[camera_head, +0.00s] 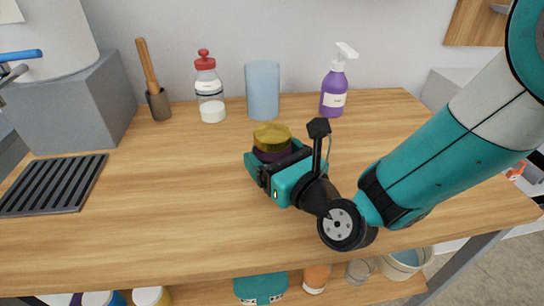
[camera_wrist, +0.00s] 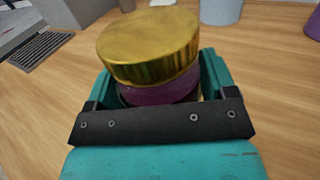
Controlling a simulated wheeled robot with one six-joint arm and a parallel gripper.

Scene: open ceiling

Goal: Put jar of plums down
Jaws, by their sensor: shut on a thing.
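The jar of plums (camera_head: 272,140) has a gold lid and dark purple contents. My gripper (camera_head: 272,158) is shut around it over the middle of the wooden table (camera_head: 180,200). In the wrist view the jar (camera_wrist: 160,92) stands between the teal fingers of my gripper (camera_wrist: 162,90), its gold lid above them and leaning slightly. The jar's base is hidden by the gripper, so I cannot tell whether it touches the table.
Along the back stand a brush in a holder (camera_head: 157,100), a red-capped bottle (camera_head: 210,90), a blue cup (camera_head: 262,92) and a purple spray bottle (camera_head: 335,88). A dark grooved mat (camera_head: 55,185) lies at left. The table's front and left-middle are clear.

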